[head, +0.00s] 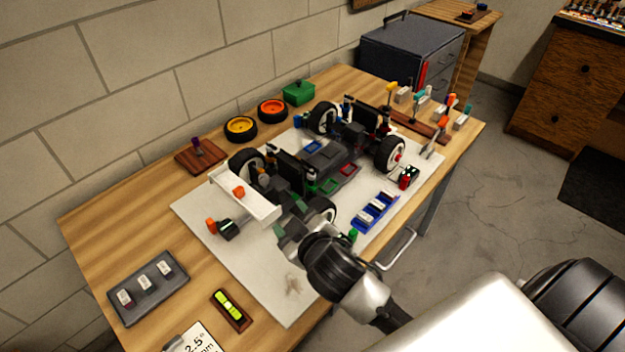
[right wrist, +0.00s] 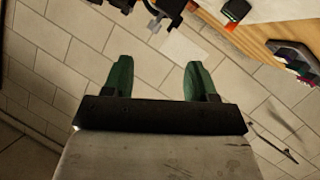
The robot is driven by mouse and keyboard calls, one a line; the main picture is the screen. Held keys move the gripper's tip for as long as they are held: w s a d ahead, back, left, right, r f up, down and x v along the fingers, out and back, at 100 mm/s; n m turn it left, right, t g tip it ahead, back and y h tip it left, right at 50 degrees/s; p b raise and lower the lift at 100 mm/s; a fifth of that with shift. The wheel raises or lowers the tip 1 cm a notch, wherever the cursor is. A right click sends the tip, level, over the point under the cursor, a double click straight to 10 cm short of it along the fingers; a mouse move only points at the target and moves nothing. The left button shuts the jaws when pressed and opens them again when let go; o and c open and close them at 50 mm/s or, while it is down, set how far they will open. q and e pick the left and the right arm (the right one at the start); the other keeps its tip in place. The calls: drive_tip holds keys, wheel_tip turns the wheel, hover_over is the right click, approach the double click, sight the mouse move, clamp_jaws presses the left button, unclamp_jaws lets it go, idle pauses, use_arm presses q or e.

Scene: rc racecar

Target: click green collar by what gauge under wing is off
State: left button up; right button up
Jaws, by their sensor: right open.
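The racecar (head: 325,155) stands on a white mat (head: 290,300), with a white wing (head: 255,202) at its near end. An orange piece (head: 239,191) sits on the wing. A black block with an orange knob (head: 228,230) lies below the wing's left end; I cannot tell whether it is the gauge, and no reading is legible. A small green piece (head: 353,235), possibly a collar, stands at the mat's right edge. My right gripper (head: 285,222) is beside the wing's right end, near the rear wheel. In the right wrist view its green fingers (right wrist: 158,80) are apart and empty.
A blue tray (head: 363,226) and a black-red item (head: 408,178) lie right of the car. A dark tray (head: 148,300), a yellow-green level (head: 229,305) and a card (head: 200,338) lie front left. Loose wheels (head: 241,128), a green box (head: 298,93) and a tool rack (head: 425,130) stand farther back.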

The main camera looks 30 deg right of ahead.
drive_tip(key=w+a+r+n+t+y, duration=0.5)
drive_tip(key=w+a+r+n+y, duration=0.15)
drive_tip(key=r+n, duration=0.3)
drive_tip(key=a+r+n+g+y, duration=0.35)
drive_tip(key=a+n+y, duration=0.25)
drive_tip(key=n+y, duration=0.25)
drive_tip(key=n+g+h, duration=1.4)
drive_tip(key=g+h, duration=0.1)
drive_tip(key=g, duration=0.1)
hover_over(312, 174)
drive_tip(key=f, duration=0.7)
drive_tip(key=shift+w+a, duration=0.1)
drive_tip(key=shift+w, duration=0.1)
drive_tip(key=shift+d, duration=0.3)
wheel_tip(312, 174, down, 11)
drive_tip(key=shift+a+r+p, duration=0.1)
drive_tip(key=shift+r+p, duration=0.1)
drive_tip(key=shift+p, duration=0.65)
